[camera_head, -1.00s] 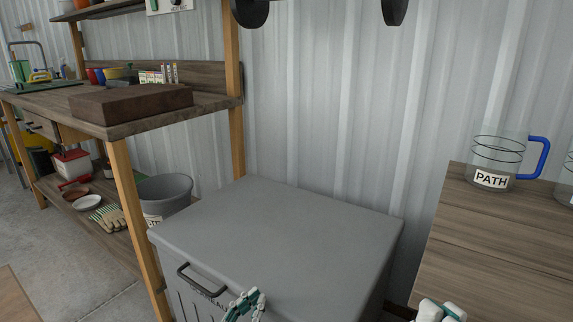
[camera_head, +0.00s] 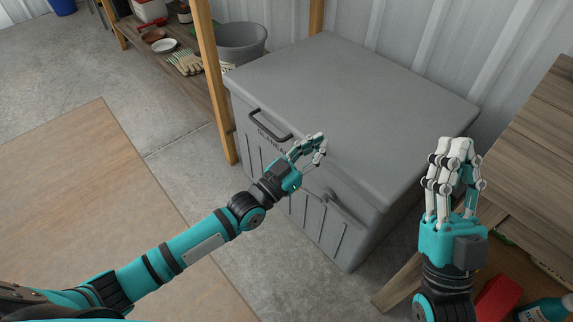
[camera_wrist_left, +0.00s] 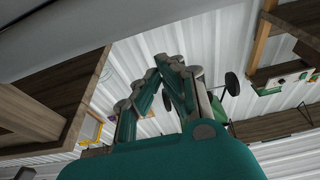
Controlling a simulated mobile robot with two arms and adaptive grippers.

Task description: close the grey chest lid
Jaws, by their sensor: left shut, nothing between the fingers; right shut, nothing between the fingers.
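The grey chest (camera_head: 330,225) stands on the floor in the middle of the head view. Its grey lid (camera_head: 350,90) lies flat on top, with no gap that I can see. A dark handle (camera_head: 270,125) is on the chest's front, near the lid's front edge. My left gripper (camera_head: 318,146) is shut and empty at the lid's front edge, right of the handle; I cannot tell whether it touches. It also shows shut in the left wrist view (camera_wrist_left: 168,62). My right gripper (camera_head: 460,148) is shut and empty, pointing up right of the chest.
A wooden table (camera_head: 535,140) stands close on the right, beside my right gripper. A wooden shelf with a grey bucket (camera_head: 240,42) and gloves (camera_head: 186,62) is at the back left. A corrugated wall is behind the chest.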

